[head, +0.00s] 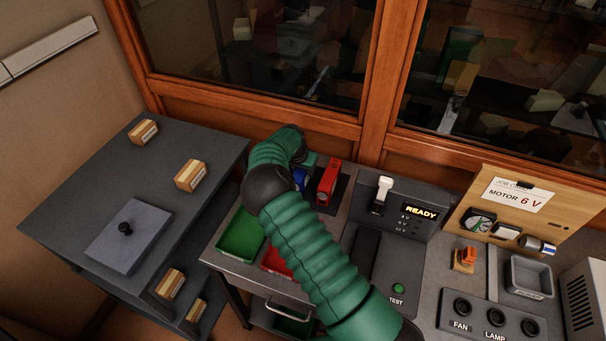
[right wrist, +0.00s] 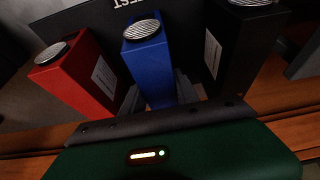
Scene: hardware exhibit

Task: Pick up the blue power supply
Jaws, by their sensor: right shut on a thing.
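The blue power supply (right wrist: 148,68) stands between a red one (right wrist: 82,78) and a black one (right wrist: 243,48) in the right wrist view. My right gripper (right wrist: 158,92) is shut on the blue power supply, with a grey finger on each side of it. In the head view my green-sleeved right arm reaches across the bench, and only a small part of the blue power supply (head: 300,179) shows beside it, left of the red one (head: 328,184). Whether the blue power supply is clear of its support cannot be told. My left gripper is not in view.
A green tray (head: 241,236) and a red tray (head: 275,262) lie beside the arm. A tester reading READY (head: 415,212) and a card reading MOTOR 6 V (head: 515,194) are to the right. A grey table (head: 75,212) with small boxes is left. A wood-framed window (head: 250,100) stands behind.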

